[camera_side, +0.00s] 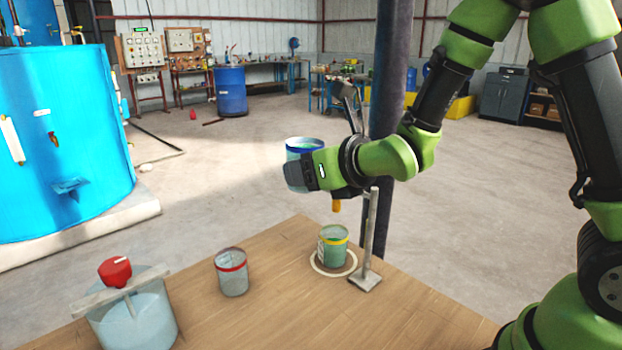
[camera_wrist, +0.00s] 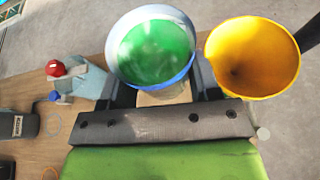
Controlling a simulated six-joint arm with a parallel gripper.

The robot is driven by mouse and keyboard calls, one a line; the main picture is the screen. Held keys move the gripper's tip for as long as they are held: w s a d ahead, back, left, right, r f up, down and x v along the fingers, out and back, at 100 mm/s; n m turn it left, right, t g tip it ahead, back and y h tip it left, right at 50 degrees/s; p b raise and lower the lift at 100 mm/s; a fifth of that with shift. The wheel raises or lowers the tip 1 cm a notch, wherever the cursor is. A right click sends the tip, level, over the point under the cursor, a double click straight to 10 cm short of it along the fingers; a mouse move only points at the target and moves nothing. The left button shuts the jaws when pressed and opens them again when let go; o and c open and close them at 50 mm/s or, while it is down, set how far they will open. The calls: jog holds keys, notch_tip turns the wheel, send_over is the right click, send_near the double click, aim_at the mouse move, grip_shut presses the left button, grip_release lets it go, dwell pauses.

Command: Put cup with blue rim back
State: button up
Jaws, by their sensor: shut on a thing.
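The cup with the blue rim (camera_side: 303,144) is held in the air above the table by my gripper (camera_side: 302,172). It is about upright, with green contents in the wrist view (camera_wrist: 152,50). My gripper is shut around the cup's side, and its dark fingers (camera_wrist: 160,88) flank the cup in the wrist view. A cup with a yellow rim (camera_side: 334,249) stands on the table inside a pale ring, below and right of my gripper. A cup with a red rim (camera_side: 231,274) stands further left.
A yellow funnel (camera_wrist: 252,58) is close right of the held cup; its spout (camera_side: 337,206) hangs above the yellow-rimmed cup, beside a metal stand (camera_side: 369,240). A vessel with a red knob (camera_side: 115,270) stands front left.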

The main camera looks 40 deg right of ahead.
jog(key=shift+r, duration=0.35)
